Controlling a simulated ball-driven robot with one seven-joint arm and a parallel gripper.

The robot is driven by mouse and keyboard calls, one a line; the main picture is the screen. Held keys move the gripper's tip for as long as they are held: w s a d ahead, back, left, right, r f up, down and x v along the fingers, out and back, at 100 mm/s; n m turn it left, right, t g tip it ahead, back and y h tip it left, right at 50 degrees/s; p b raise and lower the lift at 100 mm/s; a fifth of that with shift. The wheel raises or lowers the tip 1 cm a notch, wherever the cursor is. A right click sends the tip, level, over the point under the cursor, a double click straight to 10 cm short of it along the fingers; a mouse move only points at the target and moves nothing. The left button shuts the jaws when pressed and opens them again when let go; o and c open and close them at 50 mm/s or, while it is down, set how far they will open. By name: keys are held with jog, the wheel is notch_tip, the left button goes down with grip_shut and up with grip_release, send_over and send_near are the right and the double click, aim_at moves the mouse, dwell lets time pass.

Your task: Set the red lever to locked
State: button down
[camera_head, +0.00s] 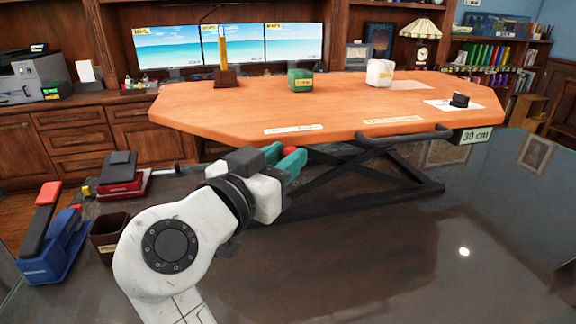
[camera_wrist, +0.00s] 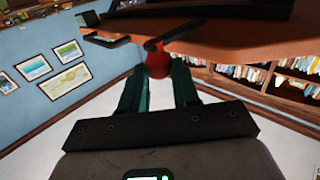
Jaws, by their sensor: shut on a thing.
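In the head view my gripper (camera_head: 291,163) reaches under the near left edge of the orange-brown tabletop (camera_head: 330,105). A small bit of red (camera_head: 315,155) shows just past the fingers there. The fingers and the tabletop hide most of the lever, and I cannot read its setting.
The tabletop stands on a dark folding frame (camera_head: 370,190), with a dark handle (camera_head: 404,136) and a 30 cm label (camera_head: 474,136) at its front. The dark surface at right is clear.

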dwell(0.4)
jog(key=c, duration=0.8)
grip_release()
jog(key=shift+a, duration=0.1)
jog(key=v, duration=1)
jog(key=shift+s+a, duration=0.15)
jog(key=shift+s, duration=0.2)
jog(key=shift+f, duration=0.1)
